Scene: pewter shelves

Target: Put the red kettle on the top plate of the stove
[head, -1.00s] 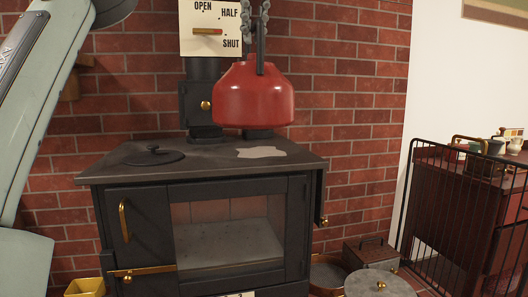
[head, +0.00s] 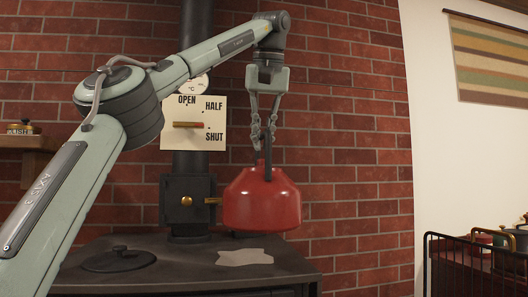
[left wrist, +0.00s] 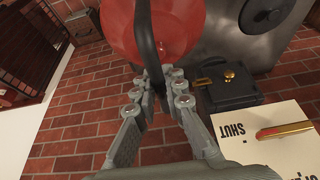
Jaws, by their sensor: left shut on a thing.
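The red kettle (head: 262,205) hangs upright from my left gripper (head: 263,140), which is shut on its dark handle. The kettle is in the air above the right part of the black stove top (head: 190,262); a gap seems to show below it. In the left wrist view the gripper fingers (left wrist: 160,88) close around the black handle, with the red kettle body (left wrist: 120,30) beyond. A round lid plate with a knob (head: 118,259) lies on the left of the stove top. A pale irregular patch (head: 244,257) lies near the kettle. My right gripper is not in view.
The stove pipe (head: 196,135) rises behind, with a small dark box with a brass knob (head: 188,203) and an OPEN/HALF/SHUT sign (head: 193,140). A brick wall backs the stove. A black wire rack (head: 470,255) stands at the right.

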